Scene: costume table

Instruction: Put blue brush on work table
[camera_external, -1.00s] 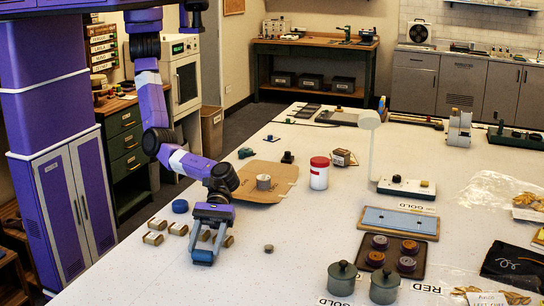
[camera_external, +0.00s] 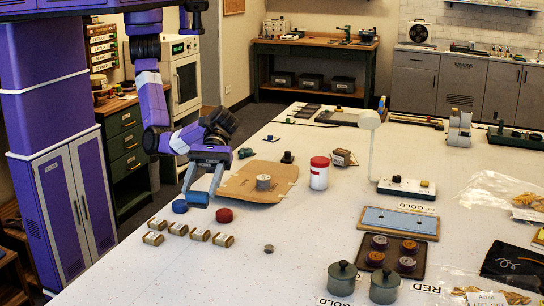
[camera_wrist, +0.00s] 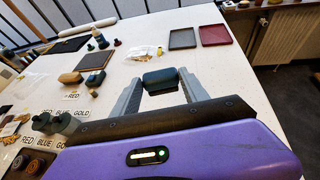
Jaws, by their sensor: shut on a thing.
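My gripper (camera_external: 204,190) is shut on a small blue block-like thing (camera_external: 198,199), which I take to be the blue brush. In the wrist view it looks dark blue-green (camera_wrist: 160,80) and sits between the two grey fingertips; bristles cannot be made out. My gripper is over the left part of the large white-topped table (camera_external: 290,225), near a blue round disc (camera_external: 180,206) and a red round disc (camera_external: 224,215). The held thing appears raised above the tabletop, but the exact gap cannot be told.
A brown board (camera_external: 245,190) with a small can lies to the right, then a white jar with a red lid (camera_external: 319,173). The front middle of the table is mostly clear.

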